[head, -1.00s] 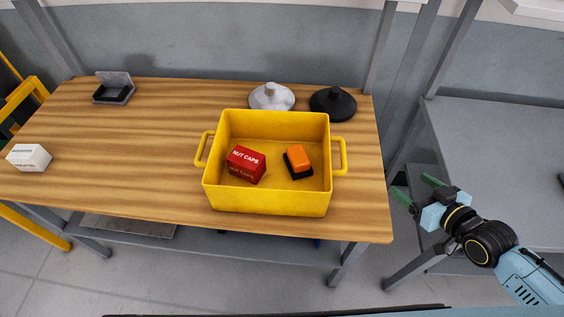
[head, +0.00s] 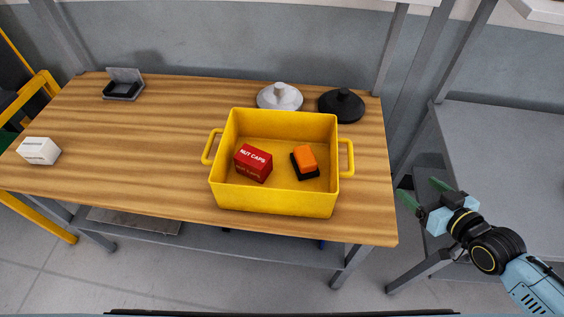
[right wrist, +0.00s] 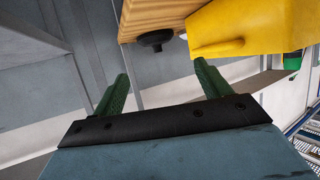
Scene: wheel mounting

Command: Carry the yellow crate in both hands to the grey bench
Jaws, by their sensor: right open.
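The yellow crate (head: 275,203) stands upright on the wooden table, near its front right part, with a loop handle on its left and right sides. Inside it lie a red box marked "NUT CAPS" (head: 253,163) and an orange and black block (head: 305,161). My right gripper (head: 424,192) is open and empty, to the right of the table and apart from the crate. In the right wrist view its green fingers (right wrist: 160,85) are spread, and the crate (right wrist: 250,28) shows beyond them at upper right. The grey bench (head: 510,150) is at the right. My left gripper is out of view.
The wooden table (head: 130,160) holds a white lidded piece (head: 280,97) and a black one (head: 341,104) behind the crate. A small open dark box (head: 122,86) and a white box (head: 39,151) are at the left. A gap separates table and bench.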

